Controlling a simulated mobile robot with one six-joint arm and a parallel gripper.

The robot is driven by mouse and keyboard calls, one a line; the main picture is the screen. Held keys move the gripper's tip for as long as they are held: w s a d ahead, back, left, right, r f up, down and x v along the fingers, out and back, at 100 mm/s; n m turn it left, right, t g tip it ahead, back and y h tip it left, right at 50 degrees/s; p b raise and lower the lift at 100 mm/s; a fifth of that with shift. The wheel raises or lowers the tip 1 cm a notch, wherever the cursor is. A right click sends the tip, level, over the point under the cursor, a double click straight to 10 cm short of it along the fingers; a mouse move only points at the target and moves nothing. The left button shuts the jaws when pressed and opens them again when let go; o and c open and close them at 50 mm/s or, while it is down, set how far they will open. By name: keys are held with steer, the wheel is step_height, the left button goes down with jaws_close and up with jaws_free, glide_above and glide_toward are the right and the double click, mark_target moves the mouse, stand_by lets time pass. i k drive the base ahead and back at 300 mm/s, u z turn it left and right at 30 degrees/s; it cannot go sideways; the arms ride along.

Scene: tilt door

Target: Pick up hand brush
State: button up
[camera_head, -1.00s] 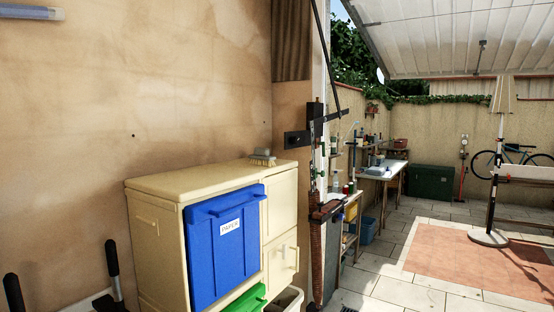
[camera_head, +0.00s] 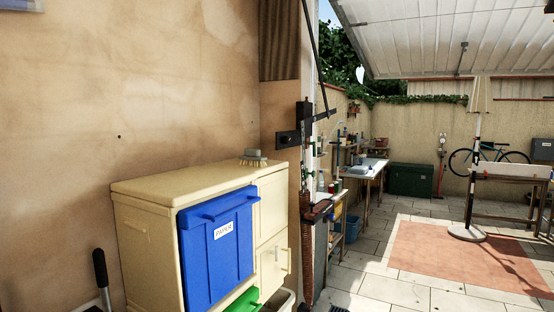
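The hand brush (camera_head: 254,158) lies on the top of the cream cabinet (camera_head: 150,188), near its far right corner and close to the wall. It is small, with a greyish top and pale bristles. Nothing touches it from above. My gripper does not show in the head camera view, so its state and its distance from the brush are hidden.
The cabinet has a blue bin front labelled paper (camera_head: 216,248) and a green one (camera_head: 243,301) below. A spring and bracket of the tilt door (camera_head: 305,205) stand right of the cabinet. A workbench (camera_head: 366,168) and open paved floor (camera_head: 405,290) lie beyond.

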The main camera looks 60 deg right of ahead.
mark_target(252, 156)
steer(key=u, duration=0.25)
steer(key=k, duration=0.15)
steer(key=z, duration=2)
steer(key=k, duration=0.9)
steer(key=u, duration=0.15)
steer(key=i, duration=0.75)
